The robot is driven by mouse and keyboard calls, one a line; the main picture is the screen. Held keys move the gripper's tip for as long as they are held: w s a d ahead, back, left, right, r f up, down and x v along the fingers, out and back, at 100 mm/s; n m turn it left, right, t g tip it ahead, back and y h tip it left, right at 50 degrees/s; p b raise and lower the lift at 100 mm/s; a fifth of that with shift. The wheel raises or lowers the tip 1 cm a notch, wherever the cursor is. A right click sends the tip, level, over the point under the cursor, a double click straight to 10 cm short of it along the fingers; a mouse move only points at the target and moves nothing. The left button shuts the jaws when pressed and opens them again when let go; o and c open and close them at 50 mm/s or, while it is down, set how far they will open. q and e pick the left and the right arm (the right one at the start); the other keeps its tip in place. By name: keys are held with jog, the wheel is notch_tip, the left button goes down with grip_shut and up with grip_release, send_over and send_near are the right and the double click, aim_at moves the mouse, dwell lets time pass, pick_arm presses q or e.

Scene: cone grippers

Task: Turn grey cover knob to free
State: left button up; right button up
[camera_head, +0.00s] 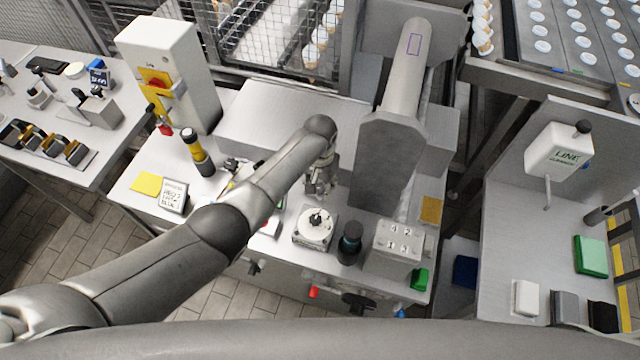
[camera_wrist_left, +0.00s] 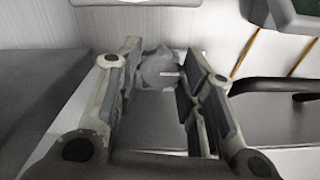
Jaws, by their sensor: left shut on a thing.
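The grey cover knob (camera_wrist_left: 160,70) is a round grey lobed knob with a short white mark on its face, in the upper middle of the left wrist view. My left gripper (camera_head: 320,185) reaches in from the left in the head view, in front of the grey metal housing (camera_head: 385,165). In the left wrist view its two fingers stand on either side of the knob, and it is shut on it. In the head view the knob is hidden by the gripper and arm. My right gripper is in neither view.
Near the gripper stand a white round dial unit (camera_head: 316,228), a dark cylinder (camera_head: 349,243) and a grey numbered block (camera_head: 398,240). A yellow-black post (camera_head: 197,153) and a white switch cabinet (camera_head: 172,70) stand to the left. A mesh guard (camera_head: 285,35) closes the back.

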aim_at(320, 188)
pick_arm(q)
jog(key=o, duration=0.8)
jog(key=shift+r, duration=0.1)
notch_tip(320, 188, up, 12)
jog(key=shift+f, duration=0.1)
dwell(0.6)
